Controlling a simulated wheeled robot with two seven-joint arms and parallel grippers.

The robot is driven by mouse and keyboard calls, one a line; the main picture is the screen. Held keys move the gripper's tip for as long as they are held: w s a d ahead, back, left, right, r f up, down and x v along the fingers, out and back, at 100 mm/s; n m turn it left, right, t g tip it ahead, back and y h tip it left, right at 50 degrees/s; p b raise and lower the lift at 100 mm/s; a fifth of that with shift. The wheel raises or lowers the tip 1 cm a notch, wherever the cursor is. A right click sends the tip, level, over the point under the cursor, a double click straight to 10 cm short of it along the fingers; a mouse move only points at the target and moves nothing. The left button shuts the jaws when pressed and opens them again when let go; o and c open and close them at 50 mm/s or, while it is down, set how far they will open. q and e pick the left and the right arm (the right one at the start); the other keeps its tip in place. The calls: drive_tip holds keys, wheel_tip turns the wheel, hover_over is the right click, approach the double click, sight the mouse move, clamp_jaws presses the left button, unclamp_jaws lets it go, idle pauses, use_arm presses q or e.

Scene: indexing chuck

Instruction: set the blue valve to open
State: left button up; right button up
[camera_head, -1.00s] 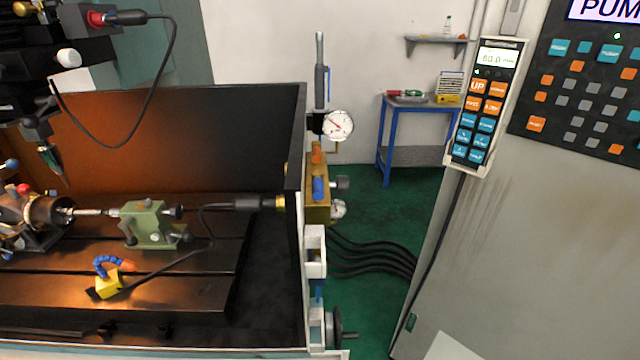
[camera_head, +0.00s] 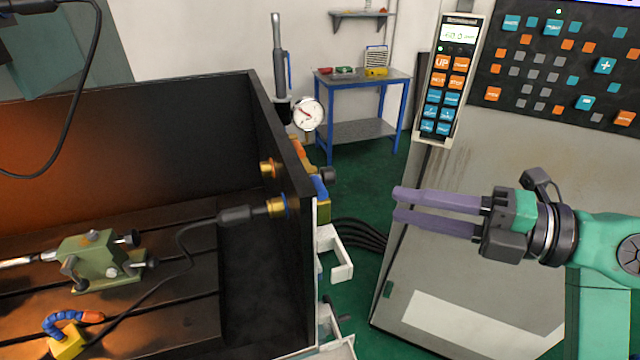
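The blue valve handle (camera_head: 319,187) is on the brass-coloured block mounted on the outer right side of the machine enclosure. It is small here and partly hidden by the enclosure wall, so its exact angle is hard to tell. My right gripper (camera_head: 396,204) comes in from the right with purple fingers pointing left. Its fingers are a little apart with nothing between them. It is to the right of the blue handle, with a clear gap in the picture. My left gripper is not in view.
A pressure gauge (camera_head: 308,114) sits above the valve block. A dark knob (camera_head: 328,174) sticks out beside the blue handle. A white bracket (camera_head: 337,258) is below. The grey cabinet (camera_head: 470,280) and hanging pendant (camera_head: 447,85) stand right. A blue table (camera_head: 362,132) is behind.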

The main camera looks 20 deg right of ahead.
sight(316, 190)
drive_tip(key=p+x, duration=0.4)
drive_tip(key=x, duration=0.8)
drive_tip(key=shift+w, duration=0.15)
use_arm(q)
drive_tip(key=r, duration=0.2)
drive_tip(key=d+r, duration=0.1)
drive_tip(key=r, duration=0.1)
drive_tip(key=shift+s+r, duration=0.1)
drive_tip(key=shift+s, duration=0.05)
use_arm(e)
drive_tip(key=shift+a, duration=0.15)
clamp_jaws()
